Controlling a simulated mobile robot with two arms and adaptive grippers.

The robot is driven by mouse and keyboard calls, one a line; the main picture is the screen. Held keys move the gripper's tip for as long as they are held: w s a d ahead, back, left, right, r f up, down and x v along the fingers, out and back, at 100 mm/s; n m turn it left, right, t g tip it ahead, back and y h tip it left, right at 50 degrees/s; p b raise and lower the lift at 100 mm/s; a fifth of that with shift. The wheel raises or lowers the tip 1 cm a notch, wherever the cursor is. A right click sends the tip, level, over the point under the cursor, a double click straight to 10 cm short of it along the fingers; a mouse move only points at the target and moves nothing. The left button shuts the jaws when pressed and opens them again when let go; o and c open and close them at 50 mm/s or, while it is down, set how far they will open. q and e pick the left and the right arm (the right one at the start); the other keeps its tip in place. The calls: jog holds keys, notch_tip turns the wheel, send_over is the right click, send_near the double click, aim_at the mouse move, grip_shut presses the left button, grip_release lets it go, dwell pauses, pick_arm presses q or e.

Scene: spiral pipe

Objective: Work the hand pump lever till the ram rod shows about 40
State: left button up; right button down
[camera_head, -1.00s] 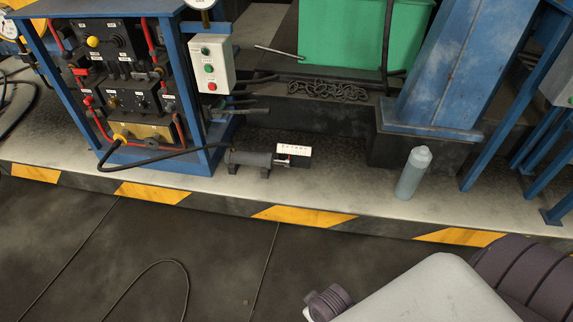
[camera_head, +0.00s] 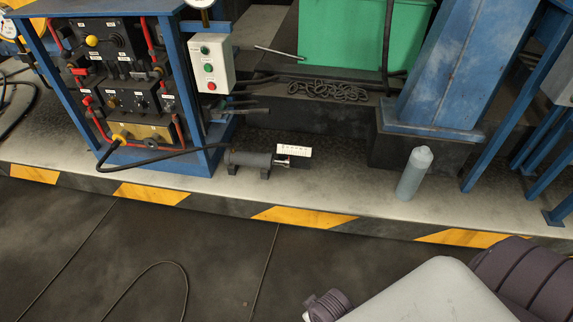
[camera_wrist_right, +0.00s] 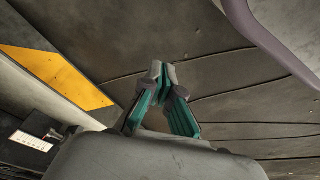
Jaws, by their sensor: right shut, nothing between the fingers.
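The ram is a dark cylinder (camera_head: 250,160) lying on the ledge in the head view, with a short bright rod (camera_head: 281,160) at its right end. A white scale plate (camera_head: 294,151) stands by the rod; its marks are too small to read. The plate also shows in the right wrist view (camera_wrist_right: 31,141). Dark bars (camera_head: 245,110) stick out right of the blue rack; I cannot tell whether one is the pump lever. My right gripper (camera_wrist_right: 160,72) is shut and empty above the dark floor, apart from the ram. My left gripper is out of view.
A blue rack (camera_head: 205,125) holds valve panels, with a button box (camera_head: 211,65) on its side. A grey bottle (camera_head: 414,173), a chain (camera_head: 328,91) and a green tank (camera_head: 350,35) are further right. A black hose (camera_head: 150,157) reaches the ram. The front floor is mostly clear.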

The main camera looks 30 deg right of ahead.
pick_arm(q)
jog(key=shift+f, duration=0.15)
pick_arm(e)
jog(key=shift+f, duration=0.1)
pick_arm(q)
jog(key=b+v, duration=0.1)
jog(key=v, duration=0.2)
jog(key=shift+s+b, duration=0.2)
jog(key=shift+b, duration=0.15)
pick_arm(e)
jog(key=x, duration=0.2)
jog(key=s+x, duration=0.1)
jog(key=x, duration=0.1)
jog(key=shift+d, duration=0.1)
pick_arm(q)
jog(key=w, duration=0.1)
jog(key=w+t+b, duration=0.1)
jog(key=b, duration=0.1)
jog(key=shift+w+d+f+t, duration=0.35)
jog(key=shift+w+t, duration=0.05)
pick_arm(e)
jog(key=x, duration=0.4)
jog(key=shift+s+a+f, duration=0.15)
jog(key=shift+s+a, duration=0.05)
jog(key=shift+a, duration=0.15)
